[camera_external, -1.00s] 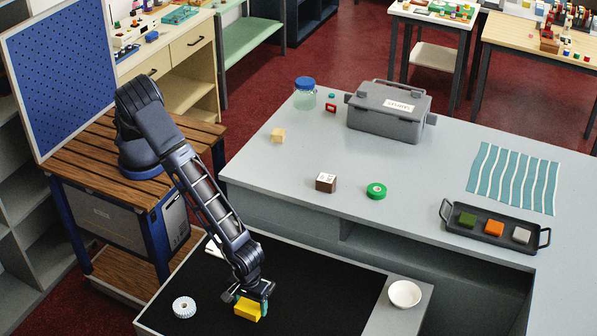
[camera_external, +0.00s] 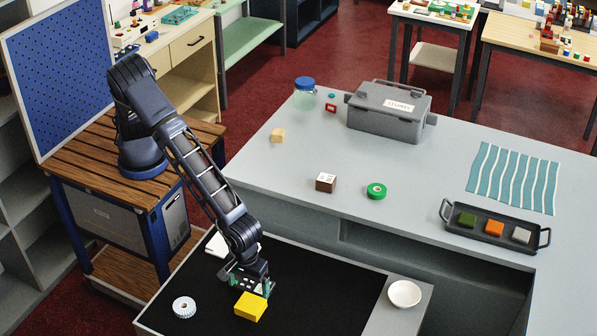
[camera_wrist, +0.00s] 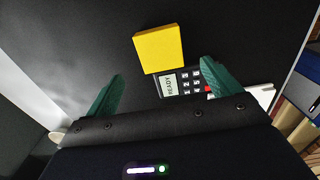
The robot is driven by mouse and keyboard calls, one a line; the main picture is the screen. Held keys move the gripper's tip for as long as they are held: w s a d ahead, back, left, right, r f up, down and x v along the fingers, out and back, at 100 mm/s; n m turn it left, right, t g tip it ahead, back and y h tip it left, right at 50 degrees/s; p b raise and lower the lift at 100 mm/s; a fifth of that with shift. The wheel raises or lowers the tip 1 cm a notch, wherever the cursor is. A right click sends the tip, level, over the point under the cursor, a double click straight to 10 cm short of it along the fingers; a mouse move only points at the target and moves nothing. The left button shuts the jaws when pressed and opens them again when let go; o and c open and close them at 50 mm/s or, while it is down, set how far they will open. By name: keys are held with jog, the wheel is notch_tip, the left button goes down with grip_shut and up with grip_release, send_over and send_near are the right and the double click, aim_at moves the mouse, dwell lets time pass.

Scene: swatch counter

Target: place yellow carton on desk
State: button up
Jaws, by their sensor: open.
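The yellow carton (camera_external: 251,306) lies flat on the black top (camera_external: 335,285) of the lower desk section, which has a grey rim. In the wrist view the carton (camera_wrist: 158,49) shows whole, beyond the fingertips and roughly centred between them. My gripper (camera_external: 247,288) is open and empty, just behind the carton in the external view and apart from it. In the wrist view its two teal fingers (camera_wrist: 162,75) are spread wide.
A card terminal (camera_wrist: 180,84) reading READY is behind the carton, mostly hidden in the external view. A white ribbed ring (camera_external: 184,307) lies left and a white bowl (camera_external: 404,294) right.

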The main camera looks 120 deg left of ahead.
jog(key=s+a+r+m+t+h, duration=0.1)
jog(key=s+a+r+m, duration=0.45)
jog(key=a+r, duration=0.75)
jog(key=s+a+r+m+h, duration=0.1)
jog(key=s+a+r+m, duration=0.1)
jog(key=s+a+r, duration=1)
jog(key=s+a+r+m+t, duration=0.1)
jog(key=s+a+r+m, duration=0.25)
jog(key=s, duration=0.25)
jog(key=s+a+r+m+t, duration=0.1)
jog(key=s+a+r+m, duration=0.1)
jog(key=s+a+r, duration=0.35)
jog(key=s+a+f+m+y, duration=0.1)
jog(key=s+a+m, duration=0.1)
jog(key=s, duration=0.5)
jog(key=s+a+f+m+t+y, duration=0.1)
jog(key=s+a+m, duration=0.1)
jog(key=s, duration=0.6)
jog(key=shift+m+t, duration=0.3)
jog(key=shift+m, duration=0.2)
